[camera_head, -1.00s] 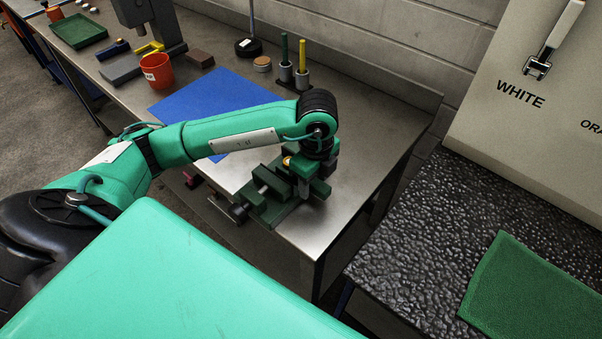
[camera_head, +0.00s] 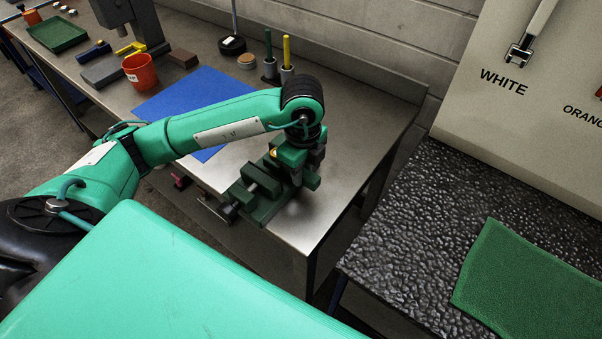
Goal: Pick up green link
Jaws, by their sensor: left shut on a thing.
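My left gripper (camera_head: 298,172) points down at the green vise (camera_head: 240,194) near the front right corner of the steel bench. Its wrist and green-and-grey body hide most of its fingers. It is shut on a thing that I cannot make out. A small gold-coloured part (camera_head: 274,153) shows beside the gripper. I cannot pick out a separate green link; it may be hidden by the gripper or the vise. My right gripper is not in view.
The bench (camera_head: 345,135) also holds a blue mat (camera_head: 185,95), an orange cup (camera_head: 140,72), two upright holders with green (camera_head: 268,43) and yellow (camera_head: 286,50) rods, and a green tray (camera_head: 58,34). A dark bumpy surface (camera_head: 400,235) with a green mat (camera_head: 530,285) lies right.

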